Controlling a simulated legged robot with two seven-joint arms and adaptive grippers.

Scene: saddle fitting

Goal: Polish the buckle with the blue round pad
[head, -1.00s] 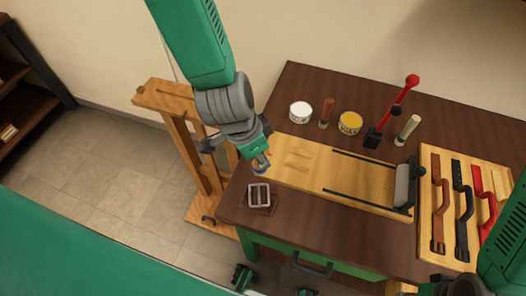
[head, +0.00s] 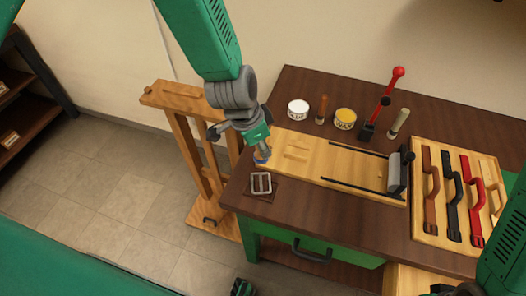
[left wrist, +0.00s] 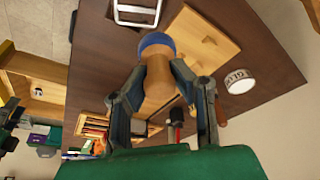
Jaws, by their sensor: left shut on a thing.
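My left gripper (head: 257,146) is shut on the wooden handle (left wrist: 158,78) of the blue round pad (left wrist: 156,41). The pad points down toward the table, and its blue edge also shows in the head view (head: 262,157). The silvery rectangular buckle (head: 261,183) lies on a dark square mat at the table's left front corner. The pad is just behind the buckle in the head view, apart from it in the picture. The buckle also shows, cut off, at the top of the left wrist view (left wrist: 137,11). Of my right arm, only a green link and dark parts show at lower right; its jaws are unclear.
A wooden board (head: 335,165) with dark rails lies behind the buckle. A white tin (head: 298,109), a yellow tin (head: 345,119) and upright tools, one red-handled (head: 383,103), stand behind it. A strap rack (head: 431,220) lies at right. A wooden stand (head: 180,98) is left of the table.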

